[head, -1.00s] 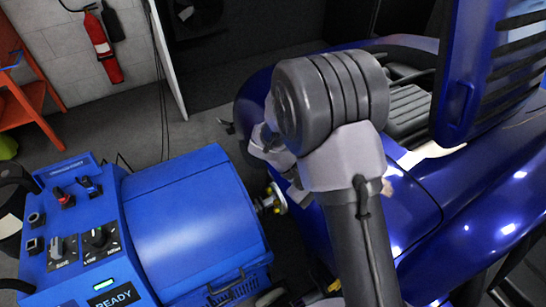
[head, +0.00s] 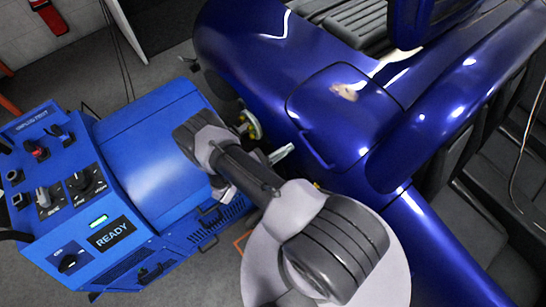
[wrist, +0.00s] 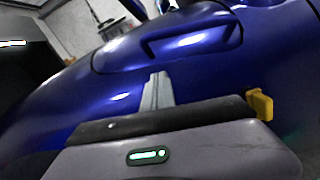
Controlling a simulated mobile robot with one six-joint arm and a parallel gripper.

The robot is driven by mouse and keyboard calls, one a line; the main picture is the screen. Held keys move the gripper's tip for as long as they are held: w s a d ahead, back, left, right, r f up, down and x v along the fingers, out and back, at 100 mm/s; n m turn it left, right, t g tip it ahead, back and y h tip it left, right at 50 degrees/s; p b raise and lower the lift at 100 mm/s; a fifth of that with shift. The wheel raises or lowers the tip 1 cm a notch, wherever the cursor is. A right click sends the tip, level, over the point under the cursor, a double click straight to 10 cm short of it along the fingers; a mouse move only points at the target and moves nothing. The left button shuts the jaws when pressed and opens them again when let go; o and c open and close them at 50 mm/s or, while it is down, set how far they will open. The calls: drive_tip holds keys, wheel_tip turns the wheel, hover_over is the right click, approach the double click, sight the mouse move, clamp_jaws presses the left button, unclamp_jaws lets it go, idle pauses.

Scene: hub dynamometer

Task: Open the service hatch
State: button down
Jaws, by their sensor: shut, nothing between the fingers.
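The service hatch (head: 345,108) is a rounded panel, flush and closed in the blue car's body, with a blue bar handle (head: 318,152) along its lower left edge. In the wrist view the hatch (wrist: 120,55) and its raised handle (wrist: 190,42) show at the top. My gripper (head: 284,153) is to the left of the handle in the head view, pointing toward it and apart from it. Its pale fingers (wrist: 157,92) are shut and empty, and in the wrist view they point up just below the handle.
The blue dynamometer unit (head: 150,140) with a READY display (head: 110,233) stands at left, close to my arm. A yellow-marked hub coupling (head: 250,126) sits between it and the car. Car seats (head: 490,190) show at right.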

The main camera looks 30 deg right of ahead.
drive_tip(key=shift+s+d+r, duration=0.15)
drive_tip(key=shift+d+r, duration=0.1)
drive_tip(key=shift+r, duration=0.4)
drive_tip(key=shift+s+d+r, duration=0.15)
drive_tip(key=shift+d+r, duration=0.15)
drive_tip(key=shift+r, duration=0.35)
drive_tip(key=shift+s+d+r, duration=0.15)
drive_tip(key=shift+d+r, duration=0.1)
drive_tip(key=shift+r, duration=0.4)
drive_tip(key=shift+r+p, duration=0.1)
drive_tip(key=shift+p, duration=0.2)
